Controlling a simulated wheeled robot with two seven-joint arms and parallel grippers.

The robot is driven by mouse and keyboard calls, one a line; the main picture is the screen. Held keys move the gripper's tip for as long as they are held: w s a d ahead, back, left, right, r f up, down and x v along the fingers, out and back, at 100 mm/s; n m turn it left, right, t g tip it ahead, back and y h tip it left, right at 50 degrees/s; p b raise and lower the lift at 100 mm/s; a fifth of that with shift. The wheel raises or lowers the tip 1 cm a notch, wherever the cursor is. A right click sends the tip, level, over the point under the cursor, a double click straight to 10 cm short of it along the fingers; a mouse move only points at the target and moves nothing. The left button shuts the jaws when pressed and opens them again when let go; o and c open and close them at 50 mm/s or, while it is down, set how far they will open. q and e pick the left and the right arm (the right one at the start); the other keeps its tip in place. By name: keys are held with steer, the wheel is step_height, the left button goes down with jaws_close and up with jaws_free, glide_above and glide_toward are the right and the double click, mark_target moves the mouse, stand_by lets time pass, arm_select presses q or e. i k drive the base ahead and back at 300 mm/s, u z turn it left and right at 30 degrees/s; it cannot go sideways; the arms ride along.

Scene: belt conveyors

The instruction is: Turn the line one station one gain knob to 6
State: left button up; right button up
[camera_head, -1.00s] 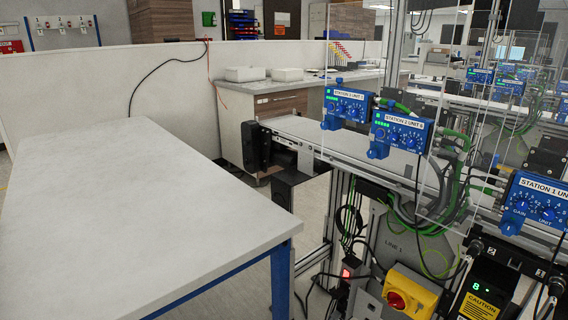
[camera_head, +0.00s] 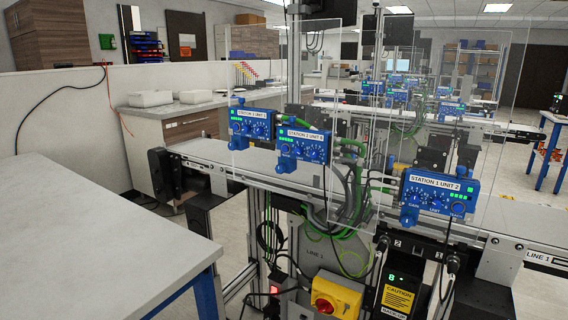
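The station 1 unit (camera_head: 437,197) is a blue box at the right of the line 1 belt, labelled "STATION 1 UNIT 2". Its gain knob (camera_head: 415,201) is the left dial on its face; the pointer is too small to read. A unit knob (camera_head: 436,205) sits to its right, and green lights show at the upper right of the face. Neither of my grippers is in view.
Two more blue station units, station 3 (camera_head: 251,123) and station 2 (camera_head: 302,145), sit farther left along the conveyor (camera_head: 215,152). Clear panels (camera_head: 350,110) stand over the line. A yellow box with a red knob (camera_head: 335,296) is below. A white table (camera_head: 90,240) fills the left.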

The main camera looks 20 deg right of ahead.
mark_target(414, 198)
steer(key=z, duration=1.5)
